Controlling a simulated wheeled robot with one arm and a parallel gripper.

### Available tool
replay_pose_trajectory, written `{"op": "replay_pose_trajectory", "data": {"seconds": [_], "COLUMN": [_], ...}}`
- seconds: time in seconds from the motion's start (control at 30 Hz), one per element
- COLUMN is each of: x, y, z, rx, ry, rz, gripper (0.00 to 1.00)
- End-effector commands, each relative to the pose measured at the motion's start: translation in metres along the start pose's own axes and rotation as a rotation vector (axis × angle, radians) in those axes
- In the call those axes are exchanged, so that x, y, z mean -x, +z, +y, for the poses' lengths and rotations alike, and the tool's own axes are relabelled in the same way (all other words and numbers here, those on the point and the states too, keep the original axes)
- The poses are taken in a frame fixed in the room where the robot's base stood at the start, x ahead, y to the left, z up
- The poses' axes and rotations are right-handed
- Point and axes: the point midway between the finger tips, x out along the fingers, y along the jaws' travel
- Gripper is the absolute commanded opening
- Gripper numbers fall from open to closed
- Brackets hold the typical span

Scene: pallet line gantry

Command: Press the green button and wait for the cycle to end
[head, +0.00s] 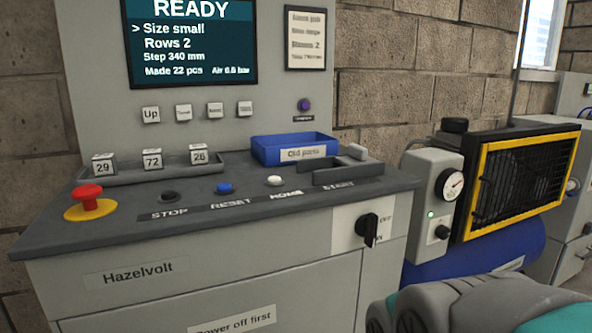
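The control console has a sloped dark panel (120,205) with labels STOP, RESET, HOME and START. A black button (168,197) is above STOP, a blue button (225,188) above RESET and a white button (274,181) above HOME. Behind the START label (338,184) is a dark raised cover or bracket (345,172); I see no green button there. The screen (190,40) reads READY, size small, rows 2, step 340 mm, made 22 pcs. My gripper is not in view; a grey and teal part of my arm shows at the lower right.
A red mushroom button (88,196) on a yellow base is at the panel's left. A blue tray (292,148) labelled Old parts and several numbered blocks (152,160) stand behind the buttons. A black rotary switch (367,229) is on the front. A compressor (520,180) stands at right.

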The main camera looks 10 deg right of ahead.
Motion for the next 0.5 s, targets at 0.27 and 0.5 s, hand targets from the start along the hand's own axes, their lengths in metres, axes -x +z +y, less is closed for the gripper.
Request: {"op": "replay_pose_trajectory", "data": {"seconds": [0.27,0.5], "x": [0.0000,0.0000], "y": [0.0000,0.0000], "z": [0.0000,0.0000], "rx": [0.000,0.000], "ry": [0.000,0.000], "rz": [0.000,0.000], "gripper": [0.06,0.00]}}
